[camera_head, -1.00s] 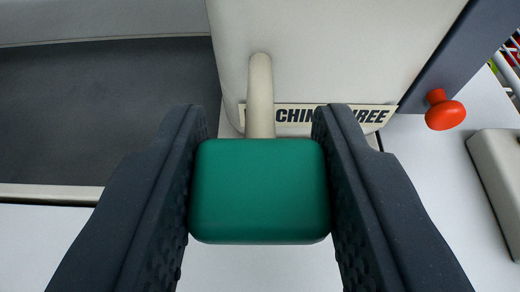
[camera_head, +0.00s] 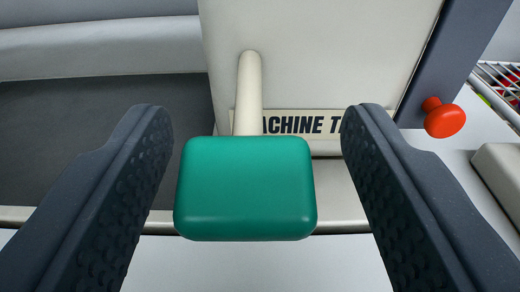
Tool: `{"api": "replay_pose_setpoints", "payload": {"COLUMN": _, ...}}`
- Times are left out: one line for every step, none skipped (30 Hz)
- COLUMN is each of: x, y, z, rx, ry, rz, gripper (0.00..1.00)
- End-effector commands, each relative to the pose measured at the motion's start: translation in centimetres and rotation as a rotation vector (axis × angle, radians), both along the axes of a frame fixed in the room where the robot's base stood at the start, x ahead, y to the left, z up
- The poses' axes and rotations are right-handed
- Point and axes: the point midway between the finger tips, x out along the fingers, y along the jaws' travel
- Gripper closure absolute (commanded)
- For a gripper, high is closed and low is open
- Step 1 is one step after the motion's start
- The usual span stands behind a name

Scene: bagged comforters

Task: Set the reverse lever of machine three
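The lever is a cream rod (camera_head: 248,92) with a green block-shaped handle (camera_head: 246,188) at its near end. It stands out in front of a cream machine panel (camera_head: 320,50). A label (camera_head: 295,123) behind it reads "MACHINE T", the rest hidden by my right finger. My gripper (camera_head: 258,150) is open, with one dark finger on each side of the green handle. There is a visible gap on both sides, wider on the right, and neither finger touches the handle.
A red-orange knob (camera_head: 444,118) sits to the right by a dark grey post (camera_head: 450,60). A wire basket (camera_head: 497,88) and a cream block (camera_head: 501,175) are at the right edge. A dark grey surface (camera_head: 70,140) with a cream rim lies to the left.

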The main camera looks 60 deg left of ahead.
Motion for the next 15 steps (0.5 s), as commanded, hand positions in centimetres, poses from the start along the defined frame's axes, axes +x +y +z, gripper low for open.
{"api": "replay_pose_setpoints", "payload": {"x": 0.0, "y": 0.0, "z": 0.0, "rx": 0.0, "ry": 0.0, "rz": 0.001, "gripper": 0.45}}
{"api": "replay_pose_setpoints", "payload": {"x": 0.0, "y": 0.0, "z": 0.0, "rx": 0.0, "ry": 0.0, "rz": 0.001, "gripper": 0.45}}
{"api": "replay_pose_setpoints", "payload": {"x": 0.0, "y": 0.0, "z": 0.0, "rx": 0.0, "ry": 0.0, "rz": 0.001, "gripper": 0.45}}
{"api": "replay_pose_setpoints", "payload": {"x": 0.0, "y": 0.1, "z": 0.0, "rx": 0.0, "ry": 0.0, "rz": 0.001, "gripper": 0.45}}
{"api": "replay_pose_setpoints", "payload": {"x": 0.0, "y": 0.0, "z": 0.0, "rx": 0.0, "ry": 0.0, "rz": 0.002, "gripper": 0.45}}
{"api": "replay_pose_setpoints", "payload": {"x": -0.1, "y": 0.0, "z": 0.0, "rx": 0.0, "ry": 0.0, "rz": 0.002, "gripper": 0.45}}
{"api": "replay_pose_setpoints", "payload": {"x": -0.1, "y": -0.1, "z": 0.0, "rx": -0.001, "ry": 0.001, "rz": 0.001, "gripper": 0.45}}
{"api": "replay_pose_setpoints", "payload": {"x": -0.2, "y": -0.2, "z": 0.1, "rx": -0.001, "ry": 0.001, "rz": 0.001, "gripper": 0.45}}
{"api": "replay_pose_setpoints", "payload": {"x": -0.3, "y": -0.5, "z": 0.1, "rx": -0.001, "ry": 0.001, "rz": 0.001, "gripper": 0.45}}
{"api": "replay_pose_setpoints", "payload": {"x": -0.5, "y": -0.8, "z": 0.2, "rx": -0.001, "ry": 0.001, "rz": 0.0, "gripper": 0.45}}
{"api": "replay_pose_setpoints", "payload": {"x": -0.7, "y": -1.1, "z": 0.3, "rx": -0.001, "ry": 0.0, "rz": 0.0, "gripper": 0.45}}
{"api": "replay_pose_setpoints", "payload": {"x": -1.0, "y": -1.6, "z": 0.4, "rx": -0.001, "ry": -0.001, "rz": 0.0, "gripper": 0.45}}
{"api": "replay_pose_setpoints", "payload": {"x": -1.2, "y": -2.0, "z": 0.5, "rx": 0.0, "ry": -0.002, "rz": 0.0, "gripper": 0.45}}
{"api": "replay_pose_setpoints", "payload": {"x": -1.5, "y": -2.5, "z": 0.6, "rx": 0.001, "ry": -0.002, "rz": -0.001, "gripper": 0.45}}
{"api": "replay_pose_setpoints", "payload": {"x": -1.9, "y": -3.1, "z": 0.7, "rx": 0.0, "ry": -0.002, "rz": -0.002, "gripper": 0.45}}
